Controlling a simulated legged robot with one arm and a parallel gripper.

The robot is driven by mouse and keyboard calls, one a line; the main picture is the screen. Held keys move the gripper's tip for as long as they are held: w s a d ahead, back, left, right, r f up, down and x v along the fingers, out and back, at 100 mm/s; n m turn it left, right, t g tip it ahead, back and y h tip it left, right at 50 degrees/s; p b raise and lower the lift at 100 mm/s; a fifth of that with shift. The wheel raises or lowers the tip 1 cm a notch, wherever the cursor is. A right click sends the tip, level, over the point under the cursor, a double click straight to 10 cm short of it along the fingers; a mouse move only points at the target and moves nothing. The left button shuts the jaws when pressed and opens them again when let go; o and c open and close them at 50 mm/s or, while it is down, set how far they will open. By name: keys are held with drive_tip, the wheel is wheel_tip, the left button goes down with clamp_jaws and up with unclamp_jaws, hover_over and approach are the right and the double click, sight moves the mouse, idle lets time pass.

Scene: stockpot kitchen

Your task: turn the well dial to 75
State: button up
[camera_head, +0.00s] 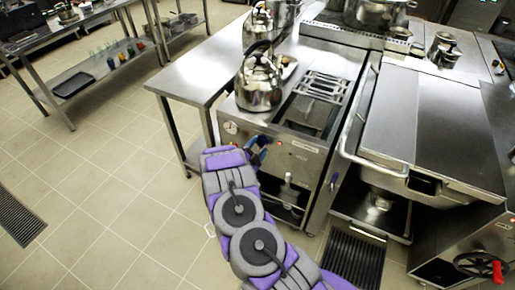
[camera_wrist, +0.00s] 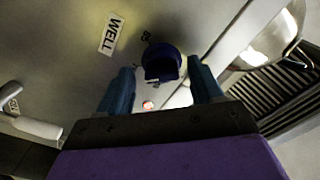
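The well dial (camera_wrist: 162,64) is a round dark blue knob on the metal front panel in the wrist view. A white label reading WELL (camera_wrist: 111,35) is to its left, and a small dark marking, too blurred to read surely, is by its upper left. My gripper (camera_wrist: 162,86) is open, with one blue finger on each side of the dial and visible gaps to it. I cannot tell whether the fingertips reach its depth. In the head view my gripper (camera_head: 258,152) is at the cooker's front panel; the dial cannot be made out clearly there.
A small red light (camera_wrist: 148,105) is below the dial. A white handle (camera_wrist: 32,126) is at the wrist view's left. In the head view a kettle (camera_head: 259,84) stands on the cooker above my gripper. A tilting pan (camera_head: 430,130) is to the right. Open floor (camera_head: 100,190) lies left.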

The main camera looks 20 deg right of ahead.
drive_tip(key=p+v, duration=0.2)
drive_tip(key=v, duration=1.5)
drive_tip(key=shift+a, duration=0.2)
drive_tip(key=shift+s, duration=0.1)
